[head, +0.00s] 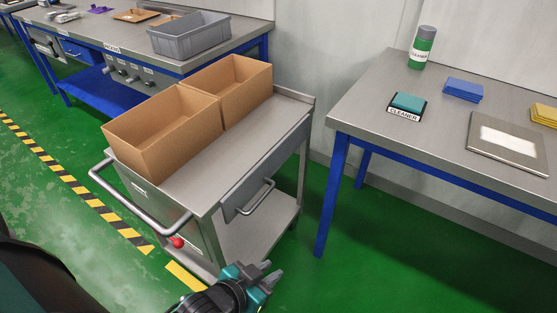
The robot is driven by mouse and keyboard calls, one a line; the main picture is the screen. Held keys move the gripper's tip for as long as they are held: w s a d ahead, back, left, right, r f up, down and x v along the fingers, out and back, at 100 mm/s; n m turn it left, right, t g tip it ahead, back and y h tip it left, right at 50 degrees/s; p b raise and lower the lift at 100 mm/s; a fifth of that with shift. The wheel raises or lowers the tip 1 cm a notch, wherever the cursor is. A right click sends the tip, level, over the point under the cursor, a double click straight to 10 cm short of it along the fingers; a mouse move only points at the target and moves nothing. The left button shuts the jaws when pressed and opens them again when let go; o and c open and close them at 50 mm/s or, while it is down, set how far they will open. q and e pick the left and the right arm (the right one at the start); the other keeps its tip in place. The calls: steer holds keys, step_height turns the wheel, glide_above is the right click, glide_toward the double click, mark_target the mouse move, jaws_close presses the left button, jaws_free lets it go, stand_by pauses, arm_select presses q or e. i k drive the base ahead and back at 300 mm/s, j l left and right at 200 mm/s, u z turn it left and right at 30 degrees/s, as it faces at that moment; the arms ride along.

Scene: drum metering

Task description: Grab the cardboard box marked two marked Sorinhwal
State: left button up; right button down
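Two open-topped brown cardboard boxes stand side by side on the metal cart. The nearer box (185,142) is at the left, by the push handle. The farther box (248,100) is behind it to the right. I can read no number or name on either box from here.
The cart (262,142) has a bent handle (133,207) and a red knob (177,243). A steel table (440,130) at right bears a spray can (421,48), a teal block (408,101) and a panel (507,142). A grey bin (190,40) stands on the back-left bench.

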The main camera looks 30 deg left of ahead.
mark_target(155, 138)
steer(key=u, duration=1.65)
steer(key=j+u, duration=0.1)
steer(key=u, duration=0.35)
steer(key=i+u, duration=0.1)
steer(key=u, duration=0.35)
steer(key=i+u, duration=0.1)
steer(key=u, duration=0.35)
steer(key=i+z, duration=0.1)
steer(key=i, duration=0.55)
steer(key=i+z, duration=0.1)
steer(key=i, duration=0.55)
steer(key=i+j, duration=0.15)
steer(key=i, duration=0.5)
steer(key=i+j+z, duration=0.15)
steer(key=i, duration=0.5)
steer(key=i+l+z, duration=0.1)
steer(key=i+z, duration=1.2)
steer(key=z, duration=0.15)
steer(key=i+z, duration=0.25)
steer(key=z, duration=0.15)
steer(key=i+z, duration=0.2)
steer(key=z, duration=1.7)
